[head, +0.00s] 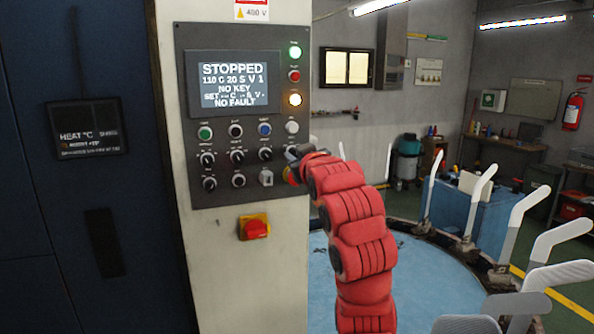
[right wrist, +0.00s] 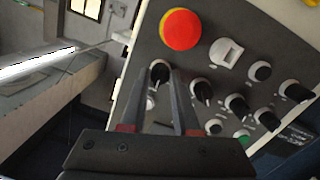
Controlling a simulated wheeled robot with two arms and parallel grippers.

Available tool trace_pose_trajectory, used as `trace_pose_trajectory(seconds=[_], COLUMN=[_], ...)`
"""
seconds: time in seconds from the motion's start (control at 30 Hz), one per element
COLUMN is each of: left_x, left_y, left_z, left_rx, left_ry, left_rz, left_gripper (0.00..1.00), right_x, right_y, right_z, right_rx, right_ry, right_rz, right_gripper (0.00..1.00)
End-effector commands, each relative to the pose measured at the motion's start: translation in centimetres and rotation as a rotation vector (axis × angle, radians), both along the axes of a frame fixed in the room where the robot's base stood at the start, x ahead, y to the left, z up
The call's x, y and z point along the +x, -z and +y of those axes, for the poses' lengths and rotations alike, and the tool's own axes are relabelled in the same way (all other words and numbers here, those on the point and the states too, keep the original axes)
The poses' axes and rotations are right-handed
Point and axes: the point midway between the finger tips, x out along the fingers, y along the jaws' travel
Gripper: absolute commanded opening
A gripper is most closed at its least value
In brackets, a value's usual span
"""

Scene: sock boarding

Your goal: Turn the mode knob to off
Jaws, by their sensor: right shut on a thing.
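The control panel (head: 222,120) stands on a pale column, and its screen (head: 233,80) reads STOPPED, NO KEY, NO FAULT. My right gripper (head: 294,153) reaches the right end of the panel's upper knob row. In the right wrist view its fingers are shut on a black knob (right wrist: 158,71), which I take for the mode knob; its label cannot be read. The knob's pointer setting is hard to make out between the fingers. My left gripper is not in view.
A red emergency button (right wrist: 181,29) and a white key switch (right wrist: 227,52) sit close to the gripped knob. Several other knobs share the panel. A red-and-yellow switch (head: 254,227) is below. A round blue table (head: 318,285) with upright white forms (head: 478,197) stands right.

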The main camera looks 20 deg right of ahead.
Motion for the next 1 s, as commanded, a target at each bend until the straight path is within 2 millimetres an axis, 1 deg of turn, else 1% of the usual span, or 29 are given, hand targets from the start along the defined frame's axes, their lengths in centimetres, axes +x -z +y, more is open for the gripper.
trace_pose_trajectory(seconds=[0.03, 0.13, 0.63, 0.67, 0.7, 0.8, 1.0], left_x=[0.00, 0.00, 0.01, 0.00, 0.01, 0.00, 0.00], left_y=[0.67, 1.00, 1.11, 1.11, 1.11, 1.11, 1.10], left_z=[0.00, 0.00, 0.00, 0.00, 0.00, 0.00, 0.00], left_rx=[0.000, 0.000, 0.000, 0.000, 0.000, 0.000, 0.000], left_ry=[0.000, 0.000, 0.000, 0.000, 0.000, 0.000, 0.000], left_rz=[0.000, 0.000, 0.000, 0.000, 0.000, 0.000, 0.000], left_gripper=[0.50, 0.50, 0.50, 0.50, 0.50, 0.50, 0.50], right_x=[0.02, 0.02, 0.07, 0.07, 0.07, 0.05, 0.04], right_y=[0.39, 0.31, 0.21, 0.21, 0.18, 0.14, 0.09], right_z=[0.03, -0.01, 0.01, 0.01, 0.00, 0.01, 0.00], right_rx=[0.015, 0.036, 0.053, 0.053, 0.053, 0.053, 0.052], right_ry=[-0.001, 0.000, -0.001, -0.001, 0.000, 0.000, -0.001], right_rz=[0.002, 0.004, 0.007, 0.007, 0.007, 0.006, 0.004], right_gripper=[0.00, 0.00, 0.00, 0.35, 0.42, 0.60, 0.60])
